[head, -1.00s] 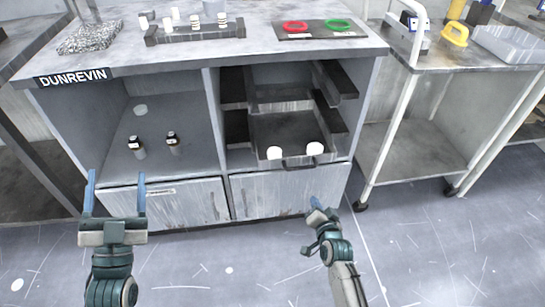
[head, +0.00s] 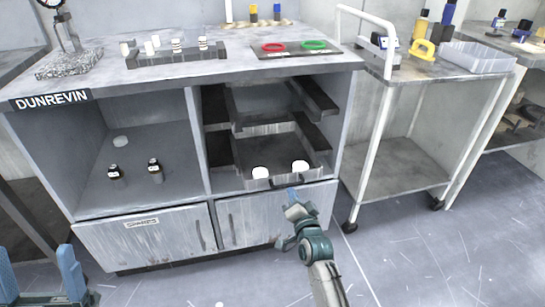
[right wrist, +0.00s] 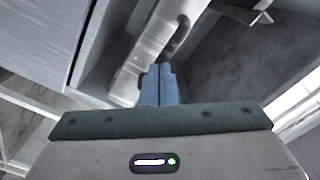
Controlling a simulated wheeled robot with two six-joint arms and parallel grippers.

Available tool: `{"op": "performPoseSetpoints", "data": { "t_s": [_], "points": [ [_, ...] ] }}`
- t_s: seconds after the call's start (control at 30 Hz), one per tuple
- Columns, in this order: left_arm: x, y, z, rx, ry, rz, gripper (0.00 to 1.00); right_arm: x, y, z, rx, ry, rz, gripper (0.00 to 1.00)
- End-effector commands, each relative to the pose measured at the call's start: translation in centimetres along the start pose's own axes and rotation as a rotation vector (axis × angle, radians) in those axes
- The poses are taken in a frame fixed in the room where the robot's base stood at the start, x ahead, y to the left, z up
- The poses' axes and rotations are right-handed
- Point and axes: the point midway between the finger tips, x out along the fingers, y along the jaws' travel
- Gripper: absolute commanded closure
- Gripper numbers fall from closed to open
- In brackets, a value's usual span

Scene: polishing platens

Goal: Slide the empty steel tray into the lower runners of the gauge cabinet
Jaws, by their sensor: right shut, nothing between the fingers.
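The grey steel tray (head: 264,156) sits in the right bay of the gauge cabinet (head: 195,150), between the lower right runner (head: 312,132) and the lower left runner (head: 219,150). It holds nothing that I can make out. Its front, with two white round spots and a dark handle, is at the bay's mouth. My right gripper (head: 292,193) is shut and empty, just below and in front of the handle; contact cannot be told. Its shut fingers (right wrist: 160,85) show in the right wrist view. My left gripper (head: 38,276) is open and empty, low at the left.
Two dark bottles (head: 135,171) stand in the left bay. A vial rack (head: 176,55) and a mat with red and green rings (head: 295,48) lie on the cabinet top. A white cart (head: 405,170) stands close at the right.

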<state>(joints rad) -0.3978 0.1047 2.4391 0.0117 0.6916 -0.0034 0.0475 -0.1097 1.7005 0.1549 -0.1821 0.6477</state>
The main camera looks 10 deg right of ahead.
Motion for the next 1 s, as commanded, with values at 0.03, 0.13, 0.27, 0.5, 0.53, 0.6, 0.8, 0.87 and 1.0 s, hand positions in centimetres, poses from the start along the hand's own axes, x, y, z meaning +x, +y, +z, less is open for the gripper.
{"op": "performPoseSetpoints", "data": {
  "t_s": [0.03,0.13,0.27,0.5,0.53,0.6,0.8,0.87,1.0],
  "points": [
    [0.0,0.0,-0.2,0.002,0.017,0.002,0.34,0.3,0.1,0.0,0.000,0.000,0.000,1.00],
    [0.1,0.1,-0.5,0.004,0.036,0.004,0.34,0.7,0.0,0.0,0.001,0.000,0.000,1.00],
    [0.1,0.1,-0.7,0.005,0.042,0.004,0.34,0.7,0.0,0.0,0.001,0.000,0.000,1.00],
    [0.1,0.1,-0.6,0.005,0.041,0.004,0.34,0.8,0.0,0.0,0.000,0.000,0.001,1.00],
    [0.1,0.1,-0.6,0.005,0.041,0.004,0.34,0.8,0.0,0.0,0.000,0.000,0.001,1.00],
    [0.1,0.0,-0.7,0.005,0.041,0.004,0.34,1.0,0.0,0.0,0.000,0.000,0.001,1.00],
    [0.2,0.0,-0.7,0.005,0.041,0.004,0.34,1.6,0.0,0.0,0.000,0.000,0.001,1.00],
    [0.2,0.0,-0.7,0.005,0.041,0.004,0.34,1.8,0.0,0.0,0.000,0.000,0.001,1.00],
    [0.3,0.0,-0.7,0.005,0.041,0.004,0.34,2.2,0.0,0.0,-0.001,0.000,0.001,1.00]
  ]
}}
